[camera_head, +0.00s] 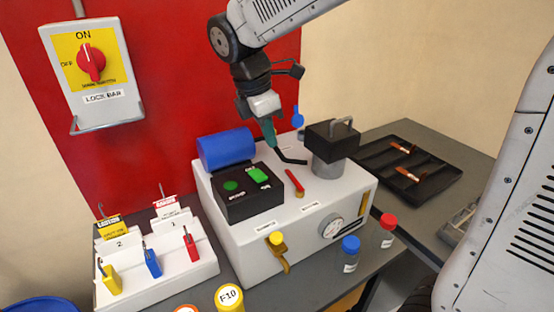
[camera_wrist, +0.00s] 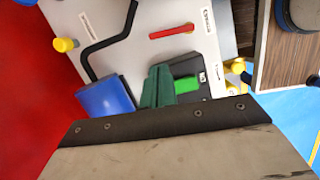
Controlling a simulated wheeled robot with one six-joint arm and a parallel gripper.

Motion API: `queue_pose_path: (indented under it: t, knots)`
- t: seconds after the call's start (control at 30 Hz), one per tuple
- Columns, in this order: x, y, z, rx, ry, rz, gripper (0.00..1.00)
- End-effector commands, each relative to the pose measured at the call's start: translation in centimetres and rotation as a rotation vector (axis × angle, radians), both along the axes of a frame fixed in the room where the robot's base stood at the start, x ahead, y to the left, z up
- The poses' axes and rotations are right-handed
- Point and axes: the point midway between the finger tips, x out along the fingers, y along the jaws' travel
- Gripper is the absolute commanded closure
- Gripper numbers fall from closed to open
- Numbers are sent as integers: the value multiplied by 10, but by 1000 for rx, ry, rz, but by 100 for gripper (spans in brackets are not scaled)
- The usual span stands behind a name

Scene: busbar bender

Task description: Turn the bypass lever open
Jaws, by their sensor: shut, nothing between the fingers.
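The machine is a white box (camera_head: 228,205) with two lever-like parts. A thin red lever (camera_head: 295,182) lies on its top with a yellow end, and it also shows in the wrist view (camera_wrist: 172,32). A yellow lever (camera_head: 279,250) with a round yellow knob hangs down on the front face. The labels near both are too small to read, so I cannot tell which is the bypass lever. My gripper (camera_head: 269,132) has green fingers, points down and is shut and empty above the back of the box. In the wrist view my fingertips (camera_wrist: 158,70) are apart from the red lever.
A black bent rod (camera_head: 290,158) and grey cylinder with a black handled block (camera_head: 331,140) stand close by. A black button box (camera_head: 247,197) and blue cylinder (camera_head: 226,149) are to the left. A lock stand (camera_head: 190,272) and a black tray (camera_head: 440,160) flank the machine.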

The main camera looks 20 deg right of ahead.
Motion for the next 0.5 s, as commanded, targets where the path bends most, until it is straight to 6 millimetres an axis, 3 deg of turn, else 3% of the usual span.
queue_pose_path:
  t: [0.5]
  knots:
    - [0,-20,-80,0,3,-2,100]
